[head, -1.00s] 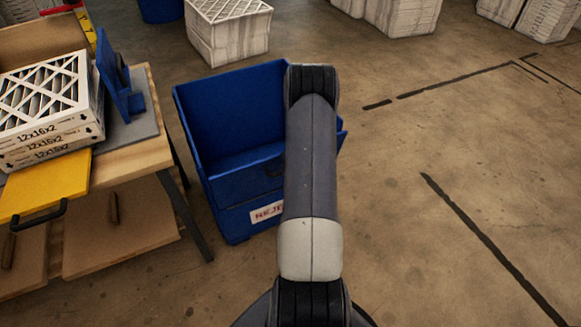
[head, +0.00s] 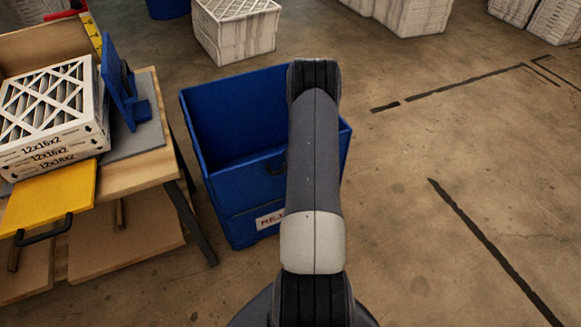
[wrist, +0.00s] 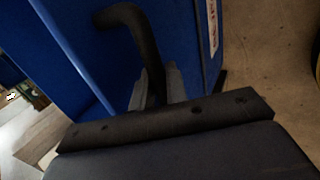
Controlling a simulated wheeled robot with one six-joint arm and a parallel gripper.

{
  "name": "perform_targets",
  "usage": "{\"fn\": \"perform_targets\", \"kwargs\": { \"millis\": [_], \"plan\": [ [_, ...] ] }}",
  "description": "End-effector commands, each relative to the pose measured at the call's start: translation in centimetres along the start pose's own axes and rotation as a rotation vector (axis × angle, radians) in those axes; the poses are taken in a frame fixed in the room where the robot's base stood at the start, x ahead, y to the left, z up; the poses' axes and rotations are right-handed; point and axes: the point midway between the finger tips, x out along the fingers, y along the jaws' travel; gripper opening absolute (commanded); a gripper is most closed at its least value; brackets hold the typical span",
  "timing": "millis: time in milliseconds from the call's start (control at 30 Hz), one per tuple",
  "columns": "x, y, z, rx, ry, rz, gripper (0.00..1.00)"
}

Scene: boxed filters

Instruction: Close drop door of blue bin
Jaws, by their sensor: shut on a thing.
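The blue bin (head: 228,108) stands on the floor in the middle of the head view, behind my arm. Its drop door (head: 240,185) is the front panel, and it looks about upright, in line with the front; whether it is fully shut I cannot tell. In the wrist view the blue panel (wrist: 185,40) carries a black bar handle (wrist: 128,17). My gripper (wrist: 157,88) is shut on this handle. In the head view my arm hides the gripper and the right part of the door.
A wooden workbench (head: 150,172) with boxed filters (head: 50,105), a blue stand (head: 122,85) and a yellow panel (head: 50,197) is close on the left. Stacked filters (head: 235,38) stand behind the bin. The floor to the right is clear.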

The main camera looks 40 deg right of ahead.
Motion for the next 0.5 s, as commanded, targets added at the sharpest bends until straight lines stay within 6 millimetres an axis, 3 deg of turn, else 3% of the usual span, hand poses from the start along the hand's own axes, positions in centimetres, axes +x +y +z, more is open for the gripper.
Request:
{"fn": "perform_targets", "kwargs": {
  "millis": [200, 233, 433, 500],
  "plan": [
    [0.04, 0.52, -0.02, -0.003, 0.001, 0.011, 0.0],
    [0.03, 0.54, -0.03, -0.003, 0.001, 0.011, 0.17],
    [0.02, 0.45, -0.01, -0.002, 0.001, 0.009, 0.33],
    [0.01, 0.43, 0.0, -0.002, 0.001, 0.009, 0.33]
  ]
}}
